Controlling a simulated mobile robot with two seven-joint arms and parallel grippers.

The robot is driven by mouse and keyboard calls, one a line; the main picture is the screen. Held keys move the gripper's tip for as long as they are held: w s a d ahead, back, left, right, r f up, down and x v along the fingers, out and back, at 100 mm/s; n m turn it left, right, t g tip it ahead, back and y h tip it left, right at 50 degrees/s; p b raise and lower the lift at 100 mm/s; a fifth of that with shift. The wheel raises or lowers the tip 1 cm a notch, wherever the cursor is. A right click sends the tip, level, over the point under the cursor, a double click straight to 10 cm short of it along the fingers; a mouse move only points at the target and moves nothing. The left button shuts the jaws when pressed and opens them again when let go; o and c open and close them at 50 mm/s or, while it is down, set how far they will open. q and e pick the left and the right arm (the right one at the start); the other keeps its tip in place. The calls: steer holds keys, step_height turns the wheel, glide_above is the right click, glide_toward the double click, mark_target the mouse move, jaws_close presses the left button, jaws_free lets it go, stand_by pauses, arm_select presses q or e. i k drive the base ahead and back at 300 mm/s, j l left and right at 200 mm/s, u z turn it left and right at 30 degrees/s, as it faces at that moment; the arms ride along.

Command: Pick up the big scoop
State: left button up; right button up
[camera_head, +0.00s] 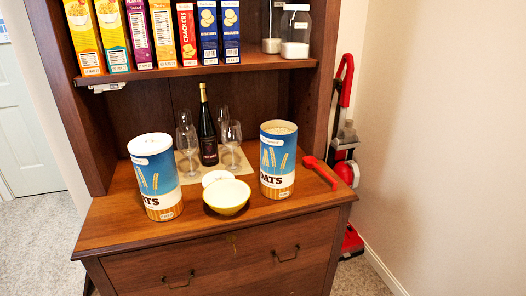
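A red scoop (321,173) lies on the wooden counter of the hutch (255,214), near its right end. It is just to the right of the right-hand oats canister (278,165), with a clear strip of wood around it. I see one scoop only, with nothing beside it to compare its size. Neither of my grippers is in view, and nothing holds the scoop.
A second oats canister (155,178) stands on the left. A yellow bowl (227,203) with white contents sits between the canisters. A dark bottle (207,132) and wine glasses (231,138) stand behind. A shelf (200,70) with boxes overhangs. A red vacuum (345,150) stands right of the hutch.

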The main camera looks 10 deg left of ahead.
mark_target(310, 162)
steer(key=i+l+z, duration=0.35)
steer(key=i, duration=0.15)
steer(key=i+l+z, duration=0.3)
steer(key=i, duration=0.25)
